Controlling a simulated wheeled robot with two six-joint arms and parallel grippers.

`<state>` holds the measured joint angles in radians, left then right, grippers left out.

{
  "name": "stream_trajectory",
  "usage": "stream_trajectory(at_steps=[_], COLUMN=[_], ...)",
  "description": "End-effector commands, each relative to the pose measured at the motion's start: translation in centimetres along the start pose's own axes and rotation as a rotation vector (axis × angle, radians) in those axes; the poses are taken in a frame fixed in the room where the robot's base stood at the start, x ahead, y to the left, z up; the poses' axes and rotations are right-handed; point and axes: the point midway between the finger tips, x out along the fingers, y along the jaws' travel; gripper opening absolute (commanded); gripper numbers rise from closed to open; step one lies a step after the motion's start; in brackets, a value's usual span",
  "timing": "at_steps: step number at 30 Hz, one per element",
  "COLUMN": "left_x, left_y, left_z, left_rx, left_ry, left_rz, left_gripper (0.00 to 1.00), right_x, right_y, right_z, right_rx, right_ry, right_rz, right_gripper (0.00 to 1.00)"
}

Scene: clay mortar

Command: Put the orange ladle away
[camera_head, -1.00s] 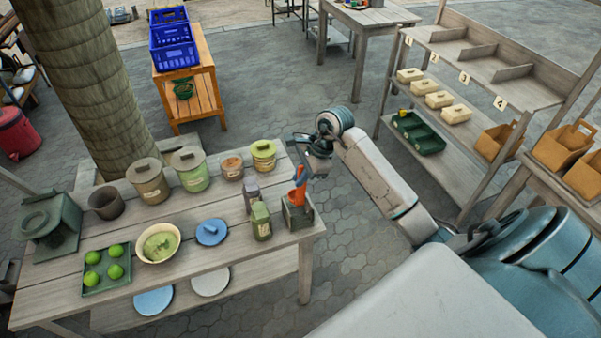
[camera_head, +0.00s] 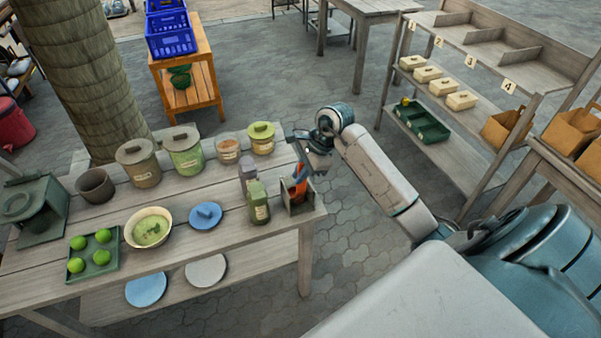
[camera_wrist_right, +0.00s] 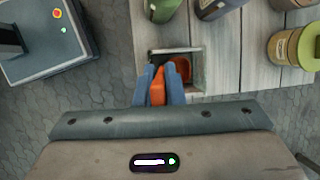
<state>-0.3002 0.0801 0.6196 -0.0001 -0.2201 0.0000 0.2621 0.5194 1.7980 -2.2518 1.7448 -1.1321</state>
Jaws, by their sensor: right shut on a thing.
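The orange ladle (camera_head: 300,188) stands in a small open grey wooden box (camera_head: 297,206) at the right end of the table. My right gripper (camera_head: 302,170) is above the box and shut on the ladle's upper part. In the right wrist view the gripper (camera_wrist_right: 158,84) has its two blue-grey fingers on either side of the orange handle (camera_wrist_right: 158,92). The ladle's orange bowl (camera_wrist_right: 183,70) shows inside the box (camera_wrist_right: 197,68). The ladle's lower end is hidden in the head view. My left gripper is not in view.
Green (camera_head: 258,203) and grey-purple (camera_head: 248,174) containers stand close left of the box. Lidded jars, a bowl (camera_head: 150,228), a blue lid (camera_head: 206,215) and a tray of green fruit (camera_head: 92,255) share the table (camera_head: 230,238). Numbered shelves (camera_head: 445,135) stand at the right.

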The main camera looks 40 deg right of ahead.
Motion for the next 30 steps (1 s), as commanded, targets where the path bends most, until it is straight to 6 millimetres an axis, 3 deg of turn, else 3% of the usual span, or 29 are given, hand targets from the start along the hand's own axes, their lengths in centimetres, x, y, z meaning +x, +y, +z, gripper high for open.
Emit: stream_trajectory(at_steps=[9, 10, 12, 14, 23, 30], left_x=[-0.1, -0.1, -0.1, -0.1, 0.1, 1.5], left_y=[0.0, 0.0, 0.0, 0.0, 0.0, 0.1], left_z=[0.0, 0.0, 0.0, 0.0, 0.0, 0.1], left_rx=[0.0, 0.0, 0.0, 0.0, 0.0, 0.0], left_ry=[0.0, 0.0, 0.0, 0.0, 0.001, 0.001], left_rz=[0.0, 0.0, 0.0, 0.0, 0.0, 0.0], left_gripper=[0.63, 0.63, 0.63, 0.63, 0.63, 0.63], right_x=[-0.1, -0.1, -0.1, -0.1, -0.2, -3.4], right_y=[0.0, 0.0, 0.0, 0.0, 0.0, -0.1], right_z=[0.0, 0.0, 0.0, 0.0, 0.0, -0.2], right_rx=[0.0, 0.0, 0.0, 0.0, 0.0, -0.004], right_ry=[0.0, 0.0, 0.0, 0.0, 0.001, 0.005], right_rz=[0.0, 0.0, 0.0, 0.0, -0.001, -0.007], right_gripper=[0.0, 0.13, 0.26, 0.34, 0.34, 0.34])
